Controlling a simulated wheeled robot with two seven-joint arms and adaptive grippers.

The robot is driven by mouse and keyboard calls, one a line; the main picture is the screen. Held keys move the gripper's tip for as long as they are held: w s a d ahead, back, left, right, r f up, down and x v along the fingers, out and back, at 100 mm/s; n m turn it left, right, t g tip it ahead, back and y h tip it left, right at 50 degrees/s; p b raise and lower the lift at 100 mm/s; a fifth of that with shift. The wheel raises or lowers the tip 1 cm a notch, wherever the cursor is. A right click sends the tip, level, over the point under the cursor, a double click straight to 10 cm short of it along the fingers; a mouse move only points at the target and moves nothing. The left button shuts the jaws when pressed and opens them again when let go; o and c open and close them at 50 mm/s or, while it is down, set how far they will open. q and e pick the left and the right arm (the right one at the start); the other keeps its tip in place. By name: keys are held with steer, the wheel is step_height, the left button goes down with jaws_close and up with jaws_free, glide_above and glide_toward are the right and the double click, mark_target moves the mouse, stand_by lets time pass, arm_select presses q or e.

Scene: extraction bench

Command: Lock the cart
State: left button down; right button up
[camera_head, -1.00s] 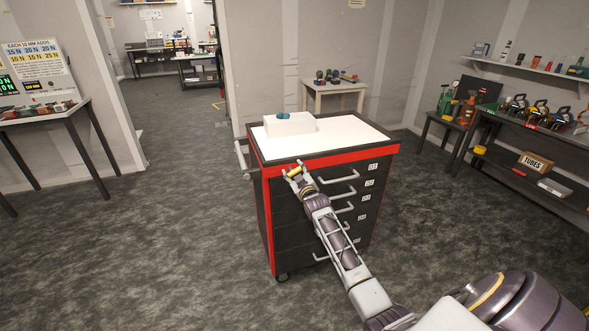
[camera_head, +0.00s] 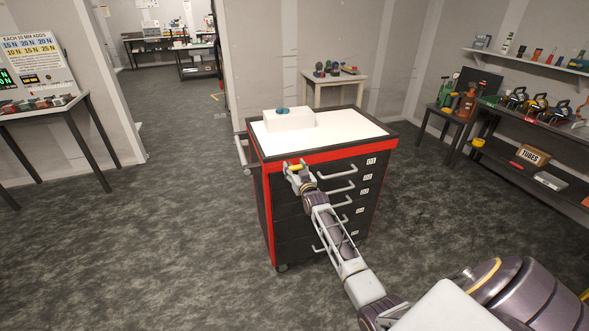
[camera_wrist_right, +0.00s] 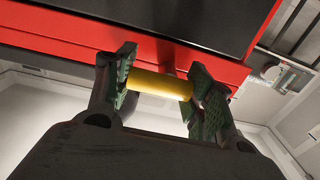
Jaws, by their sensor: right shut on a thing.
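The cart (camera_head: 262,213) is a dark drawer cabinet with red trim, a white top and grey drawer handles, standing on the floor. My right gripper (camera_head: 296,169) is at the upper left of its drawer front, by the red band. The gripper is shut on a short yellow bar (camera_wrist_right: 160,84), one fingertip pad at each end. In the right wrist view the bar lies across, close in front of the cart's red edge (camera_wrist_right: 60,40). My left gripper is not in view.
A white box (camera_head: 289,120) with a teal item sits on the cart top. A push handle (camera_head: 241,153) sticks out at the cart's left. A small table (camera_head: 336,81) stands behind and a tool bench (camera_head: 490,125) at right. Floor to the left is clear.

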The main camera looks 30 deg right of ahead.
steer(key=shift+f, duration=0.1)
steer(key=o, duration=1)
steer(key=shift+o, duration=0.2)
steer(key=shift+s, duration=0.2)
steer(key=v, duration=1.1)
steer(key=shift+s, duration=0.3)
